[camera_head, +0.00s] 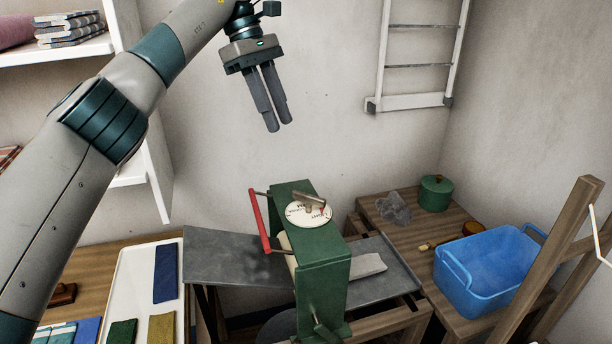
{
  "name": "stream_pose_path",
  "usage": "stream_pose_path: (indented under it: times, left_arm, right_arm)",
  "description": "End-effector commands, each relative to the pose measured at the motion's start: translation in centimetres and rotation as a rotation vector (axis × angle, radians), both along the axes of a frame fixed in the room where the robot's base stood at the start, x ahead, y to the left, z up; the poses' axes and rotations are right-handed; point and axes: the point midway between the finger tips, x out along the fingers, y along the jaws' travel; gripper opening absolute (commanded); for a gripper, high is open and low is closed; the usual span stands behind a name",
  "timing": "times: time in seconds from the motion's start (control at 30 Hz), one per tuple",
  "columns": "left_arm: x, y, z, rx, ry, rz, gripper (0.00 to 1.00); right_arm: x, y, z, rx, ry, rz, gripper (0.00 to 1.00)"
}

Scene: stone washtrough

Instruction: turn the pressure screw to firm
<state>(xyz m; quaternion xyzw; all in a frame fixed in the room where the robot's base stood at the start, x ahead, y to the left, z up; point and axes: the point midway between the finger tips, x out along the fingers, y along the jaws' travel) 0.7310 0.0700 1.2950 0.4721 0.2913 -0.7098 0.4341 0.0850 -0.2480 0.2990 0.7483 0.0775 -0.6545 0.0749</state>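The pressure screw (314,200) is a brownish bar handle above a round white dial (303,217), on top of the green mangle (321,260). Lettering runs round the dial, partly covered by the handle. It is small, and I cannot tell surely which word the handle points to. A small red mark shows near the handle's right end. My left gripper (279,126) hangs up and left of the dial, fingers pointing down, clear of everything. Its fingers lie close together with nothing between them. My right gripper is not in view.
A red-handled bar (262,226) stands at the mangle's left side. Grey boards (224,256) extend on both sides, with a pale cloth (366,265) on the right. A blue basin (489,268) and green pot (435,193) stand right. Air above the dial is clear.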

Motion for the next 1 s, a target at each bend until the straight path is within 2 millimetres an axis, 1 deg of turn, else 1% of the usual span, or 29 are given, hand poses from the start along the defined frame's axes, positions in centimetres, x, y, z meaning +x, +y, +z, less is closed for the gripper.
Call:
stream_pose_path:
  times: [0.2, 0.57, 0.77, 0.9, 1.0]
  left_arm:
    - [0.0, 0.0, 0.1, 0.001, 0.0, 0.0, 0.28]
    - [0.0, -0.1, -0.3, 0.001, -0.001, -0.001, 0.28]
    - [-0.3, -0.5, -1.6, 0.001, 0.0, -0.001, 0.28]
    - [-0.6, -1.1, -3.2, 0.001, 0.002, -0.003, 0.28]
    - [-0.9, -1.7, -4.7, 0.0, 0.001, -0.003, 0.28]
  right_arm:
    - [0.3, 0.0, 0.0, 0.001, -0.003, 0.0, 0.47]
    - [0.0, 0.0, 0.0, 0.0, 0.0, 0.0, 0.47]
    - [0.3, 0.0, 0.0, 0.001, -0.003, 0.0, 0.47]
    - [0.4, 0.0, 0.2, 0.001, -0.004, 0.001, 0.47]
    - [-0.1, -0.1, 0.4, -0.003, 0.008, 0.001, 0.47]
